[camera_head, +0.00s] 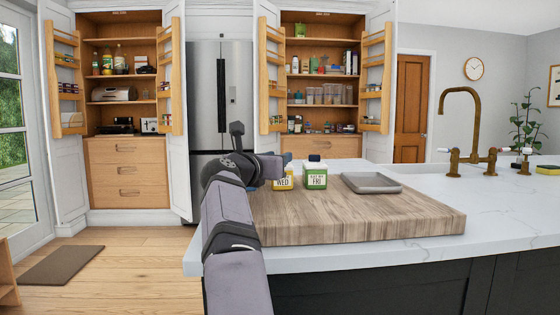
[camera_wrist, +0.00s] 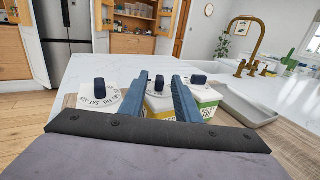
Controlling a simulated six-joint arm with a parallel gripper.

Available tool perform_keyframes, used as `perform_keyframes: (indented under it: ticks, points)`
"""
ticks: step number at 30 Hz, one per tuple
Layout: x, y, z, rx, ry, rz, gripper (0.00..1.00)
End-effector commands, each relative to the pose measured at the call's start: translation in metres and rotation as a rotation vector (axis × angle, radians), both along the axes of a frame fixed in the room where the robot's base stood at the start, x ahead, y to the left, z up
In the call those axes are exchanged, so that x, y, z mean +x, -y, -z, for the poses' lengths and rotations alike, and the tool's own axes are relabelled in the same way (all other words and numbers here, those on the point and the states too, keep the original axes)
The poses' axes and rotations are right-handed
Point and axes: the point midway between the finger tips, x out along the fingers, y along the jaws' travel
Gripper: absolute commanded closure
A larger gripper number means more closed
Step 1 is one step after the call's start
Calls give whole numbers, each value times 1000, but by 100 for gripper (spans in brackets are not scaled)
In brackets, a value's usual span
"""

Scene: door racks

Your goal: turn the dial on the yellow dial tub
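The yellow dial tub (camera_head: 284,184), labelled WED, stands on the wooden board, partly hidden by my arm. In the wrist view it (camera_wrist: 160,112) has a white lid with a small dark dial knob (camera_wrist: 159,84). My gripper (camera_wrist: 160,80) is open, with one blue finger on each side of that knob and gaps visible between. In the head view my gripper (camera_head: 275,165) is at the tub's left, its fingers mostly hidden by the arm.
A green-based tub (camera_head: 316,178) labelled FRI stands close on the right. Another dial tub (camera_wrist: 100,97) is on the left in the wrist view. A grey tray (camera_head: 371,183) lies on the wooden board (camera_head: 350,222). A brass tap (camera_head: 470,130) stands farther right.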

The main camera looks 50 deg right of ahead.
Motion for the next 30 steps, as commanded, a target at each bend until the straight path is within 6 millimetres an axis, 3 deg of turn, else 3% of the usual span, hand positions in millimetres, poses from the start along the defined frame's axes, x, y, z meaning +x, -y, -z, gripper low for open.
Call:
perform_keyframes:
  ticks: [6,12,30]
  points:
    - [-8,-28,1,1,0,-2,70]
    - [-12,-41,1,1,1,-1,70]
    - [-13,-42,-5,5,-1,9,70]
